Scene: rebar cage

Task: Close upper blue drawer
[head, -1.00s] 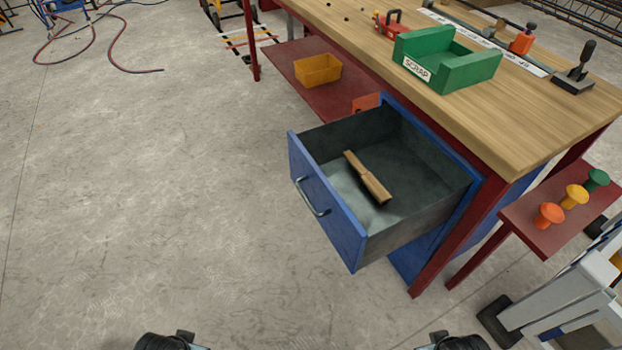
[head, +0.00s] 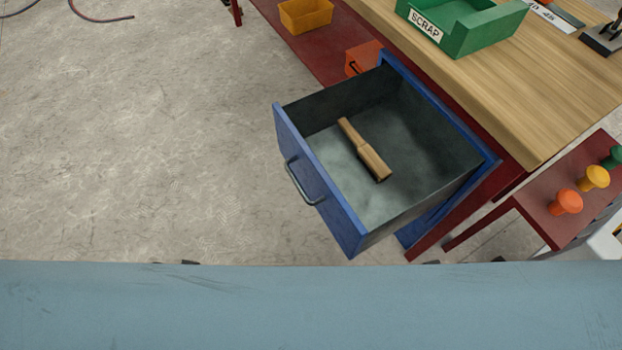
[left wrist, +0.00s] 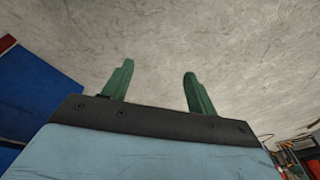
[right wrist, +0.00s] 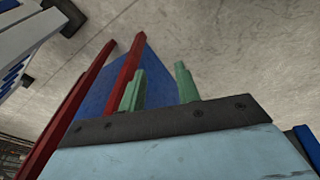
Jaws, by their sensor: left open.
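The upper blue drawer (head: 318,190) is pulled well out of the workbench in the head view, with a metal handle (head: 304,184) on its front. A wooden-handled tool (head: 364,150) lies inside it. My left gripper (left wrist: 158,85) is open and empty over bare floor in the left wrist view, with a blue panel at the left of that picture. My right gripper (right wrist: 158,85) has its green fingers apart with nothing between them, in front of a blue panel and red bench legs. In the head view no gripper fingers show.
The wooden workbench top (head: 480,100) carries a green SCRAP box (head: 458,38). A yellow bin (head: 306,15) stands on the red lower shelf (head: 290,45). A red side shelf (head: 545,215) holds orange, yellow and green knobs at the right.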

